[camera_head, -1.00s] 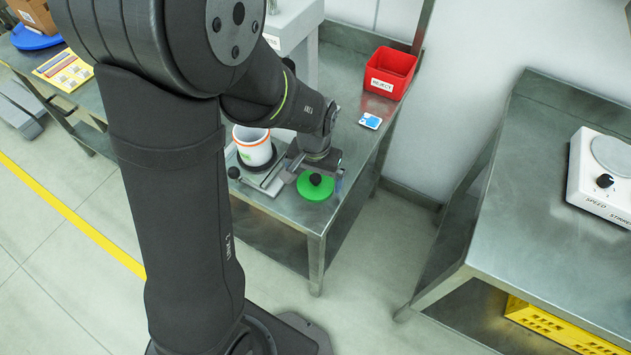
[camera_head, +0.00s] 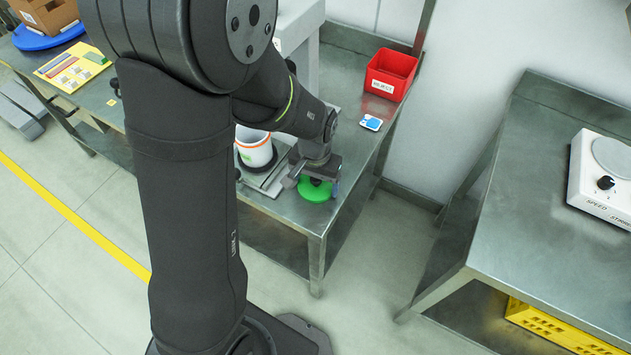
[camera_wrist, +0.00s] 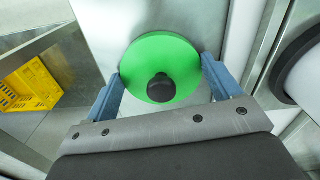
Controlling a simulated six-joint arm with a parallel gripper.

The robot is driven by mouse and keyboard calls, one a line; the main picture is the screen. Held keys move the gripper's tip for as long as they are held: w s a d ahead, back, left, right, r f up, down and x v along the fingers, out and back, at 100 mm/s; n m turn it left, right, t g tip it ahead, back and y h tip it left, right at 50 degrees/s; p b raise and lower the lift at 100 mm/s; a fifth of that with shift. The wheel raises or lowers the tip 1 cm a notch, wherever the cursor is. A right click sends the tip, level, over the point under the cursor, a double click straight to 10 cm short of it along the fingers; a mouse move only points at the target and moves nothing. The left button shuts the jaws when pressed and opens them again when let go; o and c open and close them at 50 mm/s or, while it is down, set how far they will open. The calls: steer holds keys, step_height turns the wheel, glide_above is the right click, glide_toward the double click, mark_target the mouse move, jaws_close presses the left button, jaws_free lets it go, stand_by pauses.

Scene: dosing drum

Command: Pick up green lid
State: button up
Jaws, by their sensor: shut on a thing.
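The green lid (camera_head: 314,195), a round disc with a black knob, is at the front right corner of the middle metal bench in the head view. It also shows in the wrist view (camera_wrist: 158,52), with its knob towards the camera. My gripper (camera_head: 313,187) is directly over the lid and pointing down. In the wrist view, the two blue-grey fingers of my gripper (camera_wrist: 161,68) are on opposite sides of the lid's rim, shut on it. I cannot tell whether the lid touches the bench top. My gripper hides part of the lid and its knob in the head view.
A white drum with an orange band (camera_head: 254,150) stands left of the gripper, partly behind my arm. A red REJECT bin (camera_head: 390,74) and a small blue-and-white item (camera_head: 371,122) are further back. A second bench (camera_head: 530,190) stands right, across a gap.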

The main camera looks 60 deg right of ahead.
steer(key=shift+r, duration=0.65)
step_height(320, 180, up, 3)
steer(key=shift+d+f, duration=0.1)
steer(key=shift+f, duration=0.05)
steer(key=s+a+r, duration=0.4)
steer(key=s+r, duration=0.2)
steer(key=s, duration=0.4)
step_height(320, 180, up, 5)
steer(key=n, duration=0.3)
glide_above(308, 181)
steer(key=w+a+r+n, duration=0.1)
steer(key=w+r+n, duration=0.2)
steer(key=w, duration=1.2)
steer(key=shift+s+f, duration=0.15)
steer(key=shift+f, duration=1.1)
steer(key=shift+s+f, duration=0.15)
steer(key=shift+f, duration=1.05)
steer(key=shift+f, duration=0.5)
steer(key=o, duration=0.9)
steer(key=shift+c, duration=0.2)
